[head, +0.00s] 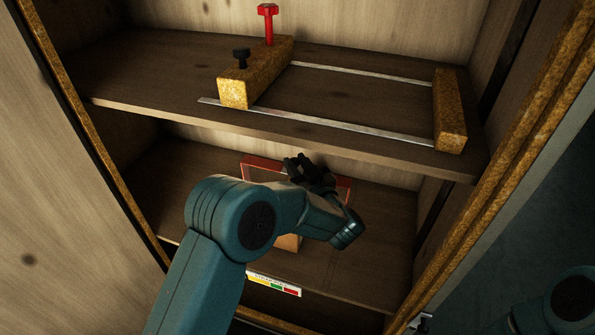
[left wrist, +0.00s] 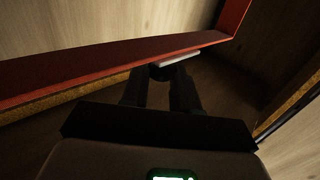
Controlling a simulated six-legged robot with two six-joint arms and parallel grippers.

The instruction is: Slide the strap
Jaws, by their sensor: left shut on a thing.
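Two flat metal straps (head: 340,127) lie on the upper shelf, between a wooden block (head: 250,80) on the left and another wooden block (head: 450,110) on the right. The front strap's left end sticks out past the left block. My left gripper (head: 300,165) is below them, at a red-edged frame (head: 262,163) on the lower shelf. In the left wrist view its fingers (left wrist: 160,78) are close together under the red edge (left wrist: 110,61), at a small pale grey piece (left wrist: 178,59). The grip itself is mostly hidden. My right gripper is out of view.
The upper shelf (head: 150,85) overhangs my left gripper. Cabinet walls close in both sides. A coloured label (head: 275,284) is on the lower shelf's front edge.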

